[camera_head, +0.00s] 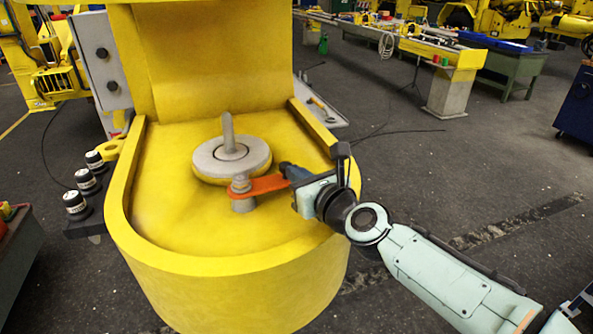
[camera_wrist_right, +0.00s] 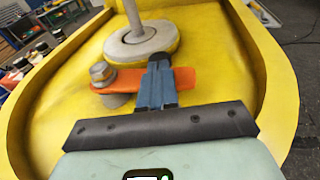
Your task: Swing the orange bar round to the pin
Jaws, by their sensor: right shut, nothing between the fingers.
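The orange bar (camera_head: 264,185) lies flat inside the yellow housing, one end at a grey bolt (camera_head: 240,187) on a short post. It points right from the bolt in the head view. The upright grey pin (camera_head: 228,133) stands on a round grey disc (camera_head: 213,160) behind the bolt. My right gripper (camera_head: 288,172) is shut and empty at the bar's free end. In the right wrist view its fingers (camera_wrist_right: 159,68) cross in front of the orange bar (camera_wrist_right: 128,79), which shows on both sides. I cannot tell whether they touch it. My left gripper is out of view.
The yellow housing's raised rim (camera_head: 190,264) curves around the bar and disc, close under my right wrist. Several black and white cylinders (camera_head: 84,182) stand outside at left. Open floor (camera_head: 480,170) lies to the right.

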